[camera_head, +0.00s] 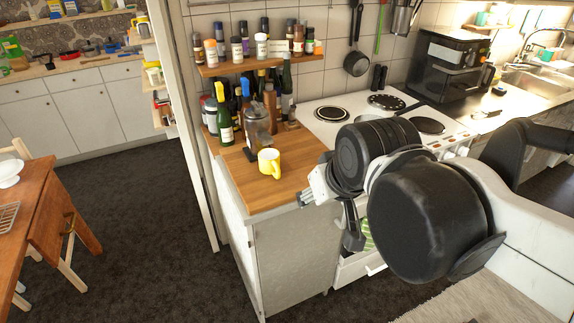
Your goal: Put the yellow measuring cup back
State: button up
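A yellow cup (269,163) with a white inside and a handle on its right stands upright near the front of the wooden counter (263,195). It is the only yellow cup on this counter. My gripper (306,196) is at the counter's right front corner, to the right of and lower in the picture than the cup, and apart from it. My dark wrist and arm hide most of the gripper. Whether its fingers are open or shut cannot be made out. Nothing is seen held.
Bottles (224,120) crowd the back of the counter, below a spice shelf (250,64). The white cooker (330,132) is to the right. A wooden table (50,215) stands at far left, with open floor between.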

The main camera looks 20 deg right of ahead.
jog(key=s, duration=0.1)
jog(key=s+f, duration=0.1)
jog(key=s, duration=0.1)
jog(key=shift+f+b, duration=0.75)
